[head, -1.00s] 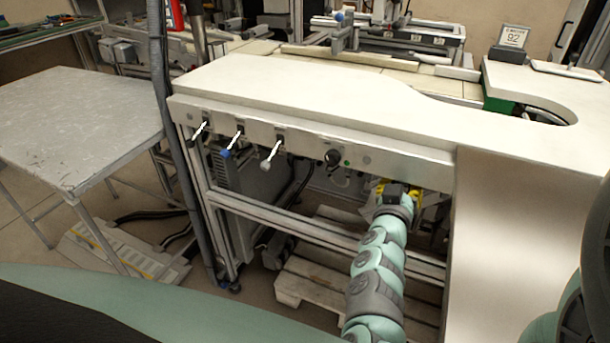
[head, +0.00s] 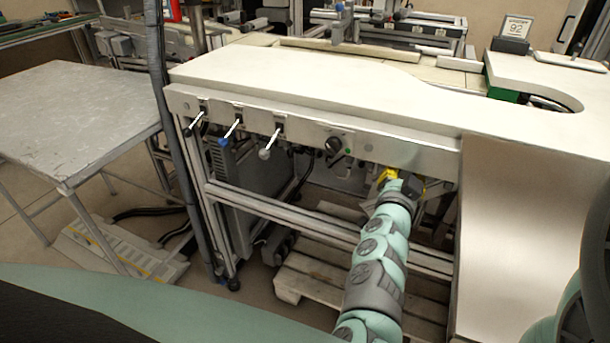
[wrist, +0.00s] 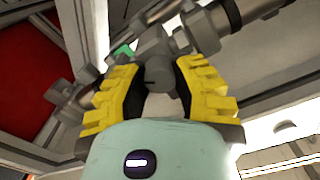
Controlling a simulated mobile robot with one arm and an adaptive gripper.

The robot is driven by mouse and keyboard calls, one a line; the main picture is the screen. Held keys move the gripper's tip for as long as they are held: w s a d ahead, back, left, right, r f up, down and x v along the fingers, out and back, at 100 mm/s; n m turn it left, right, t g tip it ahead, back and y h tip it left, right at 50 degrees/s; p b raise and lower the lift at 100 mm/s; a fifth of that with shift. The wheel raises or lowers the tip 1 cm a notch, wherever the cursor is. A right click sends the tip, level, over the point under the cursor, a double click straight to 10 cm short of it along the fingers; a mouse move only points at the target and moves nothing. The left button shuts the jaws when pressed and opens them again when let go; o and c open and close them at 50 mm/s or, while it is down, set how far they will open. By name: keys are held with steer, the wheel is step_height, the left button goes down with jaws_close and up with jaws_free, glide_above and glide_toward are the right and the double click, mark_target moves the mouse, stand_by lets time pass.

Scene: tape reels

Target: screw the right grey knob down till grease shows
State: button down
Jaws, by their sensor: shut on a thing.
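My gripper (head: 400,182) is under the front edge of the white-topped bench, at its right end. In the wrist view its yellow ribbed fingers (wrist: 157,82) are closed from both sides on a grey knob (wrist: 154,70). The knob sits on a grey fitting with pipes running out to both sides. The knob is hidden in the head view. A similar grey fitting (wrist: 62,92) shows to the left in the wrist view. I see no grease.
The bench's front panel (head: 400,152) carries several levers, a black rotary switch (head: 334,146) and a small green button. Metal frame rails and a wooden pallet (head: 310,270) are below. A grey table (head: 75,110) stands to the left.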

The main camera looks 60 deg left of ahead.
steer(key=shift+m, duration=0.5)
steer(key=c, duration=0.7)
jaws_free()
